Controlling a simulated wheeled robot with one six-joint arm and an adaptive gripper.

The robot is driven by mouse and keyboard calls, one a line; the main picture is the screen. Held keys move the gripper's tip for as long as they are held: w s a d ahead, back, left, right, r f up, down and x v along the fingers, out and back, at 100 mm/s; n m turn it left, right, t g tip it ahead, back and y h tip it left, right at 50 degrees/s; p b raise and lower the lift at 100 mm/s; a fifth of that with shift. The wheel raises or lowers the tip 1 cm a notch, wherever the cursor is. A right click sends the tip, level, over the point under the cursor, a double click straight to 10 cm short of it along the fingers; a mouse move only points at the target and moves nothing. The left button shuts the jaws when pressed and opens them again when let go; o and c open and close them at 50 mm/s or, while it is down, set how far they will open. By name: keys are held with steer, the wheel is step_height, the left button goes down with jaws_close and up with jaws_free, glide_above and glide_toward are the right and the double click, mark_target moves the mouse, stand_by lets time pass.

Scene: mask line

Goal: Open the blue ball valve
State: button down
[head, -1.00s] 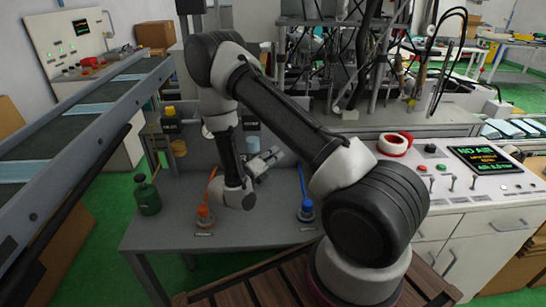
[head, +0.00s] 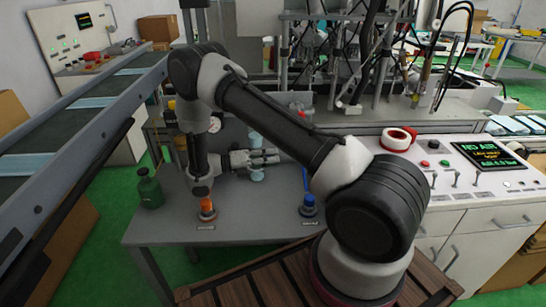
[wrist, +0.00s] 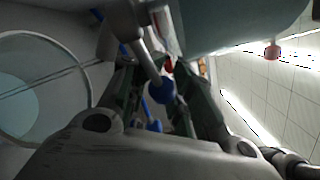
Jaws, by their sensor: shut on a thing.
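The blue ball valve (head: 308,207) stands at the right of the grey table's front part, with its thin blue handle (head: 305,180) rising from it. My arm hides what lies above the handle's visible end. My gripper (head: 278,157) lies level to the upper left of the valve, pointing right. It crosses a light blue cylinder (head: 257,174). In the wrist view, my fingers (wrist: 160,85) are close together, with a blue knob (wrist: 163,91) and blue bar (wrist: 151,115) showing between them. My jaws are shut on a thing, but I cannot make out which.
An orange valve (head: 206,209) stands at the table's left front, under my wrist. The control panel (head: 485,178) with a screen is at the right. The table's front middle (head: 255,220) is clear.

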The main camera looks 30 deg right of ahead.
steer(key=shift+w+a+r+m+g, duration=0.2)
steer(key=shift+a+r+m+g, duration=0.05)
steer(key=shift+a+m+g, duration=0.3)
steer(key=c, duration=1.3)
jaws_free()
steer(key=shift+a, duration=0.1)
steer(key=shift+f, duration=0.1)
steer(key=shift+s, duration=0.1)
steer(key=shift+d, duration=0.2)
